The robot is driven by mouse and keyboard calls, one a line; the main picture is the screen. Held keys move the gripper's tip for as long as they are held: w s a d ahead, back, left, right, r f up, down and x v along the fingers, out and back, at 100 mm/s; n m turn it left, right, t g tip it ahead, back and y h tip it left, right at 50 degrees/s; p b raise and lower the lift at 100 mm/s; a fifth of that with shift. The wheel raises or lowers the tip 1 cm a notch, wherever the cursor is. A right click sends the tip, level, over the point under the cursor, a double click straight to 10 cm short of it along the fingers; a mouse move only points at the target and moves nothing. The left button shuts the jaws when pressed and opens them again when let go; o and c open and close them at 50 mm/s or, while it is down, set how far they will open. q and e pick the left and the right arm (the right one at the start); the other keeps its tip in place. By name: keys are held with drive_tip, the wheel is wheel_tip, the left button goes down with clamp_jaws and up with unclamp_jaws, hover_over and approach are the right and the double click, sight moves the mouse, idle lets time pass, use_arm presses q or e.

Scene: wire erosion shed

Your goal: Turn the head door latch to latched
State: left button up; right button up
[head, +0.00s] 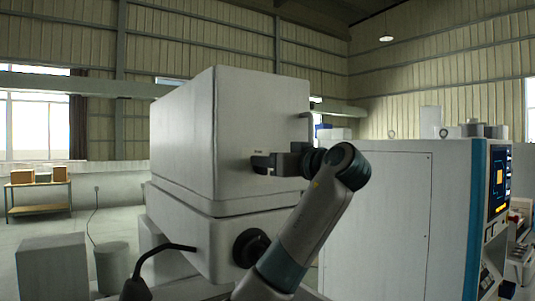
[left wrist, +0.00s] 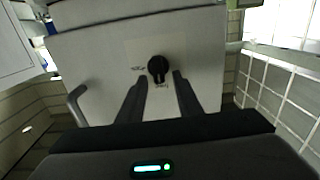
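The head door latch is a small black round knob (left wrist: 157,69) on the pale door face (left wrist: 110,60), with tiny print to its left and below it. Its pointer appears to face down in the left wrist view, towards the lower label. My left gripper (left wrist: 157,77) is open, with one finger on each side of the knob and gaps between; whether the tips reach past it is unclear. In the head view my left gripper (head: 262,163) is at the door of the large grey head box (head: 262,105), and the knob cannot be told from the dark fingers. My right gripper is not in view.
A bar handle (left wrist: 76,104) stands out from the door beside the latch; it also shows in the head view (head: 309,127). A round black knob (head: 251,247) sits lower on the machine. A white cabinet with a screen (head: 497,178) stands at the right.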

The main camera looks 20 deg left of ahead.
use_arm(q)
drive_tip(key=shift+w+a, duration=0.15)
drive_tip(key=c, duration=0.8)
drive_tip(key=shift+o, duration=0.2)
drive_tip(key=shift+w+d+f+m+b, duration=0.25)
drive_tip(key=shift+m+b, duration=1.7)
drive_tip(key=shift+m, duration=1.05)
drive_tip(key=shift+w+d+f+m+b, duration=0.1)
drive_tip(key=shift+w+f+m+b, duration=0.15)
drive_tip(key=shift+m+b, duration=2.25)
drive_tip(key=shift+w+d+f+m+b, duration=0.25)
drive_tip(key=shift+m+b, duration=1.2)
drive_tip(key=shift+m, duration=2.05)
drive_tip(key=shift+s, duration=0.1)
